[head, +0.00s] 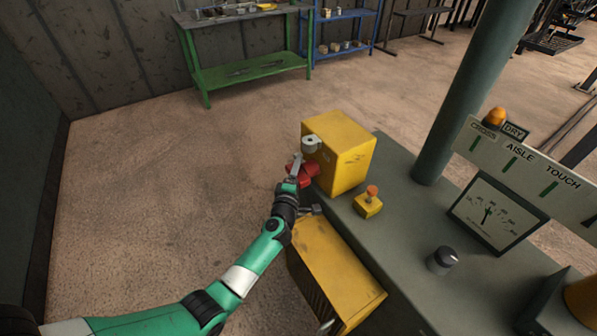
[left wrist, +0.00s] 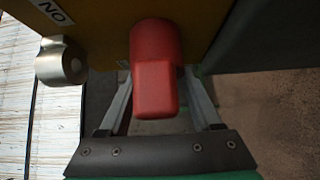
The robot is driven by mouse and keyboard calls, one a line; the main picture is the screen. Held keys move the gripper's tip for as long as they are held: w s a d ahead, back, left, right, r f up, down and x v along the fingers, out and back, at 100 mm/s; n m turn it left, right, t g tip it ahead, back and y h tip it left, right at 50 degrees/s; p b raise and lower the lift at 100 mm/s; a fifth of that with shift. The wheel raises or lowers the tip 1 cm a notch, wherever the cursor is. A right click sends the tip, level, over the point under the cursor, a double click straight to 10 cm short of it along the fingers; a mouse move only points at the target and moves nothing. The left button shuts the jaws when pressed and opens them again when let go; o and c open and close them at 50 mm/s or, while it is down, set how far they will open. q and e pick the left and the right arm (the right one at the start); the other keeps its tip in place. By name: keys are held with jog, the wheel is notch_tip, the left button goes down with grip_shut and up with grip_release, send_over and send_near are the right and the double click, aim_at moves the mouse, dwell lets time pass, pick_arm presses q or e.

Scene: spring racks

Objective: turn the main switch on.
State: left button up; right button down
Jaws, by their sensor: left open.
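The main switch looks to be the red handle (head: 304,174) on the near side of a yellow box (head: 348,150). In the left wrist view the red handle (left wrist: 155,78) is large and central, pointing down in the picture. My left gripper (head: 295,168) is at the handle. Its open fingers (left wrist: 158,90) show one on each side of the handle, with no clear grip on it. The fingertips are partly hidden behind the handle, so contact cannot be told. A white label (left wrist: 54,13) with dark letters is on the yellow box face. My right gripper is out of view.
A grey metal cylinder (head: 311,145) sticks out of the box beside the handle. A yellow housing (head: 330,275) stands below my left wrist. A small yellow box with an orange button (head: 371,191), a black knob (head: 442,260) and a gauge (head: 497,212) are on the grey-green console.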

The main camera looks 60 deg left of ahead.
pick_arm(q)
grip_shut()
dwell(0.3)
jog(key=shift+f+m+b, duration=0.1)
jog(key=shift+m+b, duration=0.2)
jog(key=shift+b, duration=0.4)
jog(key=m+t+b, duration=0.1)
jog(key=b, duration=0.2)
jog(key=m+t+y+b, duration=0.1)
jog(key=m+t+b, duration=0.1)
jog(key=b, duration=0.2)
jog(key=m+t+b, duration=0.1)
jog(key=m+b, duration=0.1)
jog(key=b, duration=0.1)
jog(key=shift+d+r+y+b, duration=0.15)
jog(key=shift+r+y+b, duration=0.15)
jog(key=shift+r+b, duration=0.05)
jog(key=shift+r+m+t+b, duration=0.3)
jog(key=shift+m+t+b, duration=0.2)
jog(key=shift+b, duration=0.15)
grip_release()
jog(key=shift+d, duration=0.1)
